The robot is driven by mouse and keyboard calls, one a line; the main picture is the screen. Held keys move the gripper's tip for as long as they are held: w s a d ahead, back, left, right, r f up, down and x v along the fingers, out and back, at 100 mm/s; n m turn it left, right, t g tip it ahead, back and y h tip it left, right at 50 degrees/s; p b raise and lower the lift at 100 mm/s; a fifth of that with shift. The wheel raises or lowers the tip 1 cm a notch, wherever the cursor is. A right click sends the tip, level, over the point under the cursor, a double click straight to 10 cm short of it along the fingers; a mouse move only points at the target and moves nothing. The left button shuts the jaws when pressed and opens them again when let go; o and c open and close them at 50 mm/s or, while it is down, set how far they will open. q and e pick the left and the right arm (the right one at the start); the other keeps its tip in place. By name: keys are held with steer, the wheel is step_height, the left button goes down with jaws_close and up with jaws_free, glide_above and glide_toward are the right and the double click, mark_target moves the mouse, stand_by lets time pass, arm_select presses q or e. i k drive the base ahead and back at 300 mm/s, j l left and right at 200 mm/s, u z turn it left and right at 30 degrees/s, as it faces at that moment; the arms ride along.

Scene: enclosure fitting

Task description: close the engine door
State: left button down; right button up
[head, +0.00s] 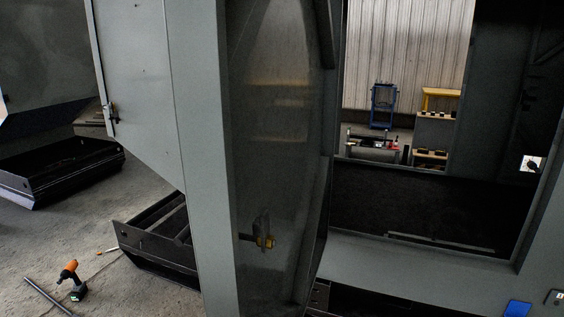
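The engine door (205,150) looks like the tall grey-green panel in the middle of the head view. It stands open, with its edge towards me and its dark inner face (280,160) turned to the right. The door's top and bottom are cut off by the picture. Neither of my grippers shows in this view.
An orange-black cordless drill (73,281) and a metal bar (46,296) lie on the concrete floor at lower left. Dark metal frames (62,172) stand behind them. A blue rack (382,105) and a yellow-topped bench (440,97) show through the opening.

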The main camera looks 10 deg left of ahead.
mark_target(255, 83)
steer(key=i+j+z, duration=0.1)
steer(key=j+z, duration=0.15)
steer(key=j, duration=0.5)
steer(key=j+z, duration=0.25)
steer(key=j, duration=0.45)
steer(key=i+j+z, duration=0.2)
steer(key=i+j, duration=0.2)
steer(key=j, duration=0.25)
steer(key=i+j+z, duration=0.1)
steer(key=j, duration=0.25)
steer(key=i, duration=0.1)
